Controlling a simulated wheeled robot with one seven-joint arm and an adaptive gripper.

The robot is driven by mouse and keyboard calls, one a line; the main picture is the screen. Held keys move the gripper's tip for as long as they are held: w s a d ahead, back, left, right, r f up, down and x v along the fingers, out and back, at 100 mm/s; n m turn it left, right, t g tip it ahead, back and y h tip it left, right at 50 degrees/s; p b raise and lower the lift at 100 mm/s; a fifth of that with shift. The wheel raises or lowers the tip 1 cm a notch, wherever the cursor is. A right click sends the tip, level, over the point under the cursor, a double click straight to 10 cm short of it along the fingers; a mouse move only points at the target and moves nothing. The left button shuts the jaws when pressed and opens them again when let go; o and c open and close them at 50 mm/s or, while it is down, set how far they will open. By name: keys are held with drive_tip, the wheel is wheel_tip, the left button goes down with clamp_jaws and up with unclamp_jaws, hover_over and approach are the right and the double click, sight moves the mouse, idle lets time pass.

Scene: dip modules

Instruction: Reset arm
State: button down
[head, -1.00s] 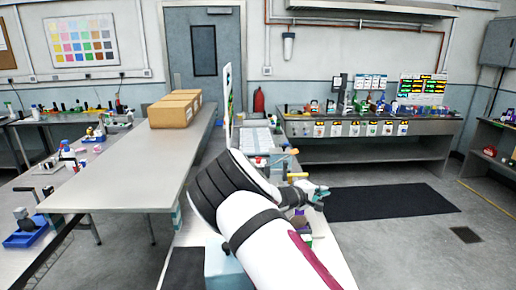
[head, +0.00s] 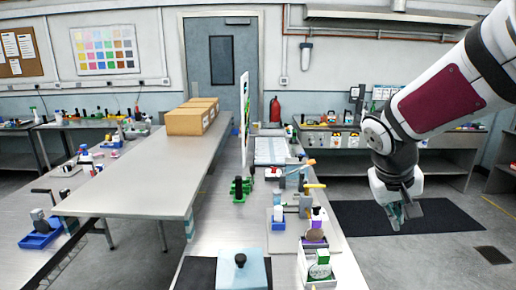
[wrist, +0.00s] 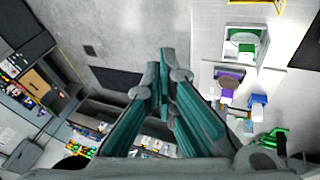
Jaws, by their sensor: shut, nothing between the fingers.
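My arm reaches in from the upper right in the head view, white with a dark red panel. My gripper (head: 400,215) hangs at its end, pointing down, to the right of the narrow workbench and in front of the dark floor mat. In the wrist view my gripper (wrist: 163,85) shows two teal fingers with their tips together. It is shut and empty, and touches nothing.
The narrow workbench (head: 215,245) holds a pale blue block with a black knob (head: 240,270), a green device (head: 240,189), and a purple item (head: 317,225). A long table (head: 130,180) with cardboard boxes (head: 190,120) stands left. The dark mat (head: 440,218) lies on clear floor.

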drive_tip(key=s+a+r+t+y, duration=0.1)
drive_tip(key=s+a+r+y, duration=0.1)
drive_tip(key=s+a, duration=0.3)
drive_tip(key=s+a+r+n+t+y+b, duration=0.1)
drive_tip(key=s+a, duration=0.4)
drive_tip(key=s, duration=0.9)
drive_tip(key=shift+a+r+t+y, duration=0.15)
drive_tip(key=shift+r+t+y, duration=0.15)
drive_tip(key=shift+r+y, duration=0.35)
